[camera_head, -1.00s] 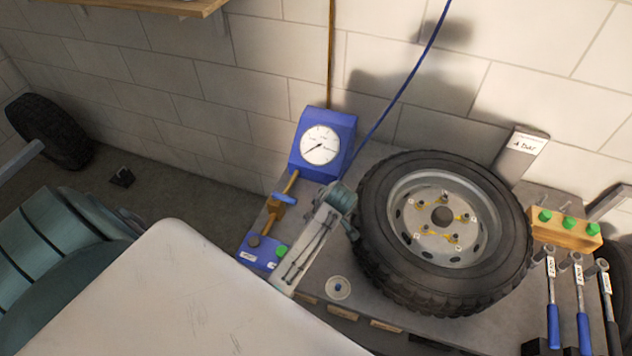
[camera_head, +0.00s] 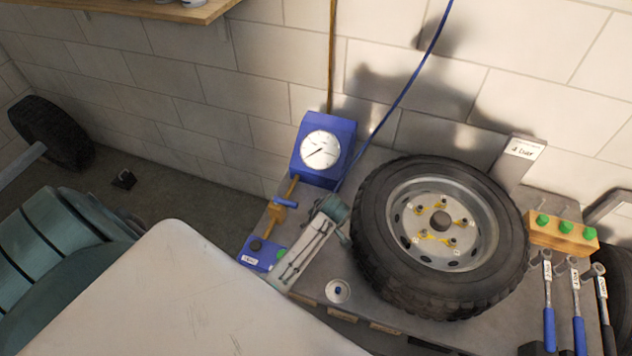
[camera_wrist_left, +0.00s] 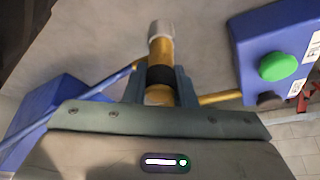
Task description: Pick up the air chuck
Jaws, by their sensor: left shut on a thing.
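The air chuck (camera_wrist_left: 161,48) shows in the left wrist view as a brass-coloured cylinder with a black band and a pale silver tip. My left gripper (camera_wrist_left: 158,82) is shut on it, with one finger on each side. A blue hose (camera_wrist_left: 85,93) runs from the left to the gripper. In the head view my left gripper (camera_head: 335,209) is over the bench, between the tyre and the blue gauge. The held chuck cannot be made out there. The blue hose (camera_head: 405,92) comes down from above towards the gripper. My right gripper is not in view.
The wheel (camera_head: 370,255) lies flat just right of the gripper. The blue gauge (camera_head: 337,133) stands behind, with brass piping and a blue-handled valve (camera_head: 284,203). A blue button box (camera_head: 258,258) is left. A small round dish (camera_head: 338,291) lies in front; wrenches (camera_head: 549,318) stand right.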

